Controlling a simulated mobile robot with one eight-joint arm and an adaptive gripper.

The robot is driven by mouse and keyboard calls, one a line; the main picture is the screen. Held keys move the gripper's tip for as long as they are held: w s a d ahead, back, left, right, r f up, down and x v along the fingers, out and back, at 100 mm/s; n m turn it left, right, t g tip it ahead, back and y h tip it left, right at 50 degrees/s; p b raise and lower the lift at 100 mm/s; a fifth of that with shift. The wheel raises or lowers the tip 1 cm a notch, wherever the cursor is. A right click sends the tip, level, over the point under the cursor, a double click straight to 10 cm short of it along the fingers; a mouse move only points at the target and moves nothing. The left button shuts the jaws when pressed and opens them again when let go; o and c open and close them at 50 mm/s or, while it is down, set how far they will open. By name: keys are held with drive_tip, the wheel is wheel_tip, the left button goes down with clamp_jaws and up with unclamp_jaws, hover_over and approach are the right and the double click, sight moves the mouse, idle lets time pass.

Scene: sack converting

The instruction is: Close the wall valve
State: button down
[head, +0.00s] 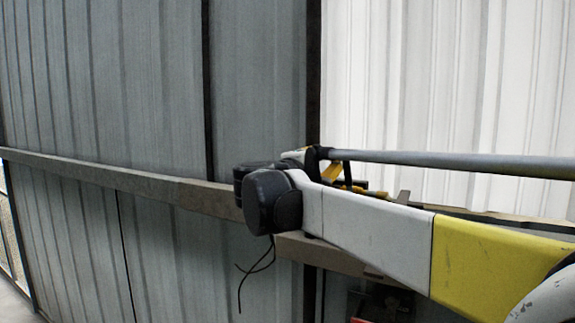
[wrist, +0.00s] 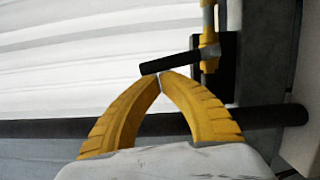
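The wall valve (wrist: 209,52) shows in the wrist view as a yellow upright pipe fitting with a black lever handle (wrist: 168,64) reaching left from it, nearly crosswise to the pipe and slightly tilted. My gripper (wrist: 159,76) has its two yellow fingers brought together at the tips, just below the lever's left part in the picture. The tips look empty, close to the lever; I cannot tell whether they touch it. In the head view my arm hides most of the gripper and valve area, and only small yellow parts show behind the black wrist joint.
A dark horizontal pipe (wrist: 270,118) crosses behind the fingers in the wrist view. In the head view a grey pipe (head: 450,164) runs above my arm. A beam (head: 120,180) runs along the grey corrugated wall (head: 110,80). A red and black object (head: 385,305) is partly hidden below my arm.

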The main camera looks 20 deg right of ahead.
drive_tip(key=shift+s+d+r, duration=0.15)
drive_tip(key=shift+s+d, duration=0.05)
drive_tip(key=shift+s, duration=0.1)
idle(0.4)
drive_tip(key=shift+w, duration=0.1)
